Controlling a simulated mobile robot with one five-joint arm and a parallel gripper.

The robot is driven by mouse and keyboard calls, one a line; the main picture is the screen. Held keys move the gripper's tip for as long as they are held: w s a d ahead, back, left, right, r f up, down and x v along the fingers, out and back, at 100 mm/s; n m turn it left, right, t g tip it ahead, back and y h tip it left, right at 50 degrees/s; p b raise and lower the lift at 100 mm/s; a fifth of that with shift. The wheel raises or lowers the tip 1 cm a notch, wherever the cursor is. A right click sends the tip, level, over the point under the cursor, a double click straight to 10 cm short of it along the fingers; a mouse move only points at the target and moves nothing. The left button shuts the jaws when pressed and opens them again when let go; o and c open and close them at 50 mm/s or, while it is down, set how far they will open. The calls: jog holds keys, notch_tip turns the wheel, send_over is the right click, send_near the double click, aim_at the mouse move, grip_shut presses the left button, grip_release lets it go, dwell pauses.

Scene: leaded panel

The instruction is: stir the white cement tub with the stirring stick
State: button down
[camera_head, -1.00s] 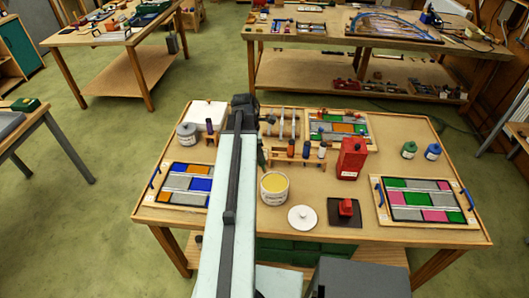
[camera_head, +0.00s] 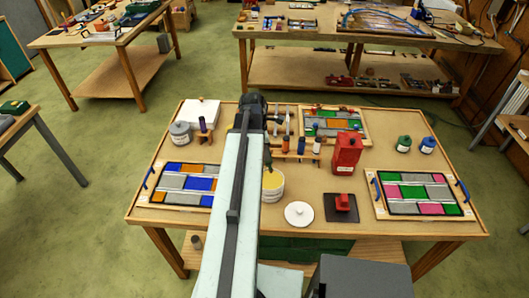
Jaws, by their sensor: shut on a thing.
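The white cement tub (camera_head: 273,190) stands open on the near table with yellowish contents; my arm hides its left part. Its label is partly covered. A round white lid (camera_head: 299,213) lies to its right. My arm reaches forward over the table, and my gripper (camera_head: 267,152) points down just behind the tub, partly hidden by the arm. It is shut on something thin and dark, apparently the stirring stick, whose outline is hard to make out. I cannot tell whether the stick's lower end is inside the tub.
A rack of small bottles (camera_head: 301,155) and a red can (camera_head: 346,153) stand behind and right of the tub. A red block sits on a dark plate (camera_head: 341,208). Leaded panels lie left (camera_head: 183,184), right (camera_head: 418,194) and behind (camera_head: 334,124). A grey tub (camera_head: 181,133) stands back left.

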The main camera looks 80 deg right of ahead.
jog(key=shift+w+a+b+x, duration=0.15)
jog(key=shift+w+b+x, duration=0.05)
jog(key=shift+b+x, duration=1)
jog(key=shift+w+a+b+x, duration=0.15)
jog(key=shift+w+b+x, duration=0.05)
jog(key=shift+b+x, duration=0.95)
jog(key=shift+w+a+b+x, duration=0.15)
jog(key=shift+w+b+x, duration=0.1)
jog(key=shift+b+x, duration=0.95)
jog(key=shift+a+f, duration=0.1)
jog(key=shift+f, duration=0.15)
